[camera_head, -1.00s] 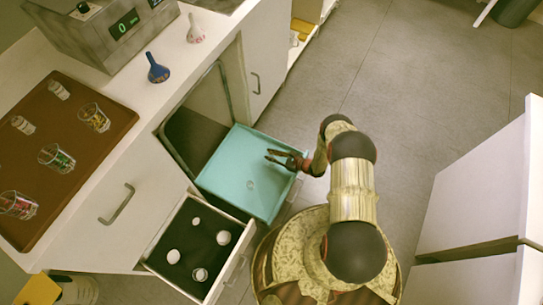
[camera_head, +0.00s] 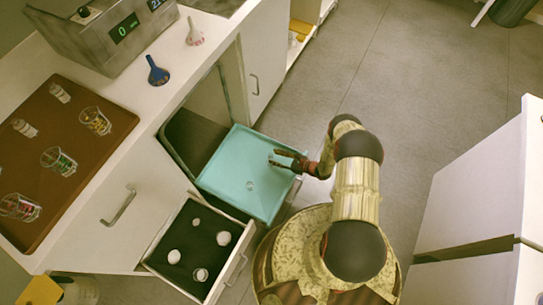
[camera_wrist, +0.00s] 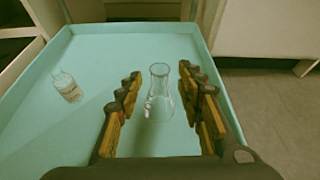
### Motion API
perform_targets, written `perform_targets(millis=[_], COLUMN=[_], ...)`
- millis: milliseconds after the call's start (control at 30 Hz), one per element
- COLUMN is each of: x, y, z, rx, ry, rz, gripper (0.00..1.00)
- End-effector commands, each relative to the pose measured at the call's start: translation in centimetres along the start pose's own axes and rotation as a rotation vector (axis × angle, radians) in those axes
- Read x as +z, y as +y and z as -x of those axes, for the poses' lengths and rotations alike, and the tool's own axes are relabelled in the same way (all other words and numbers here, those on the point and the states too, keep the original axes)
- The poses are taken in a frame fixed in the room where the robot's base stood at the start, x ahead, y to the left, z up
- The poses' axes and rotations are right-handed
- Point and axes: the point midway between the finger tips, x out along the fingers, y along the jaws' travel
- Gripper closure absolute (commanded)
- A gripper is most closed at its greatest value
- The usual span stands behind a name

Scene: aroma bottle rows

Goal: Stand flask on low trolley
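The flask (camera_wrist: 159,92) is clear conical glass and stands upright on the floor of a teal open-topped tray (camera_wrist: 52,140), seen in the wrist view. In the head view this tray (camera_head: 225,178) sits low in front of the open cabinet; I cannot tell whether it is the trolley's top. My gripper (camera_head: 274,159) reaches over its right side. In the wrist view my gripper (camera_wrist: 158,85) is open, with one finger either side of the flask and a visible gap on both sides. The flask is hard to make out in the head view.
An open drawer (camera_head: 222,268) with several white-topped items is beside the tray. The counter holds a brown tray (camera_head: 60,105) with glasses. Grey floor (camera_head: 400,80) is clear to the right.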

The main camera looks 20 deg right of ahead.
Motion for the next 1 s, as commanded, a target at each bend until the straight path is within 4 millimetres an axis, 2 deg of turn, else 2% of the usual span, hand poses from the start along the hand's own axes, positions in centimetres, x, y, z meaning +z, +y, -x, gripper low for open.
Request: perform_targets(millis=[33, 100, 300, 500, 600, 667, 767, 1000], x=[0.3, 0.2, 0.2, 0.1, 1.0, 2.3, 5.8, 16.2], y=[-0.2, -0.1, -0.1, -0.1, -0.7, -1.5, -3.2, -6.4], z=[1.4, 2.9, 6.4, 8.1, 8.3, 8.4, 8.4, 9.1], rx=[-0.005, -0.005, -0.003, -0.001, 0.013, 0.031, 0.081, 0.231], ry=[0.001, 0.0, 0.0, 0.0, -0.002, -0.003, -0.006, -0.002], rz=[-0.003, -0.004, -0.002, 0.001, 0.02, 0.046, 0.112, 0.311], gripper=[0.62, 0.62, 0.62, 0.62, 0.62, 0.62, 0.62, 0.62])
